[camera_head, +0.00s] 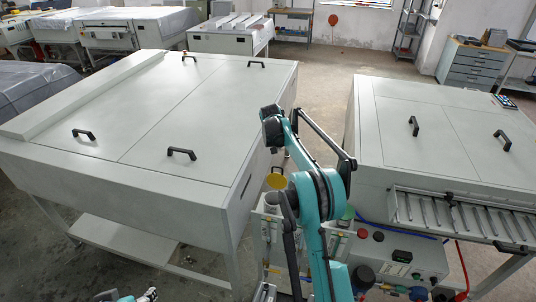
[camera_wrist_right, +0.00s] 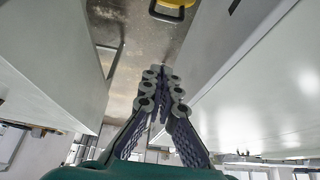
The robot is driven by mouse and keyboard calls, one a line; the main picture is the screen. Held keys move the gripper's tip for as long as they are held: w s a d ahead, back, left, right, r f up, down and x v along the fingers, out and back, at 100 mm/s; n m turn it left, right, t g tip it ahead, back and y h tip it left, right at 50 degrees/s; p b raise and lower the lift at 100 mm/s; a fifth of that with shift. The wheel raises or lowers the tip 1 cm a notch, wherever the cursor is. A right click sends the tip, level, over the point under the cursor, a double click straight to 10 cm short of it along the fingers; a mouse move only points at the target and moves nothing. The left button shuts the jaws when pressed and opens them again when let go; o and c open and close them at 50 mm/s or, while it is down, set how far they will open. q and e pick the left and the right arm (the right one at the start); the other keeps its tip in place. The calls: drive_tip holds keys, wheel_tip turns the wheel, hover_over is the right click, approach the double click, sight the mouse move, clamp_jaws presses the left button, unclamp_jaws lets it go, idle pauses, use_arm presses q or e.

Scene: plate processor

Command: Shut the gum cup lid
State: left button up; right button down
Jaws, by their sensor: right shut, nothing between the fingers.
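A yellow round piece (camera_head: 276,181), which looks like the gum cup lid, shows beside my right arm in the head view, between the two machines. Pale containers (camera_head: 271,222) stand just below it, partly hidden by my arm. I cannot tell the lid's exact angle. In the right wrist view, a yellow piece with a black loop (camera_wrist_right: 173,9) is cut off at the top edge, ahead of the fingertips and apart from them. My right gripper (camera_wrist_right: 161,73) is shut and empty. Only a small part of my left gripper (camera_head: 149,294) shows at the bottom edge of the head view; its jaws are unclear.
A large pale plate processor (camera_head: 150,130) with black handles stands left, another machine (camera_head: 430,130) right. The narrow gap between them holds a unit with red and black knobs (camera_head: 378,236), bottles and hoses. Floor (camera_head: 325,80) is open behind the gap.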

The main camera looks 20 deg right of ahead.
wheel_tip(320, 180, down, 9)
drive_tip(key=shift+w+d, duration=0.2)
drive_tip(key=shift+d, duration=0.05)
idle(0.5)
drive_tip(key=shift+s+a+f, duration=0.1)
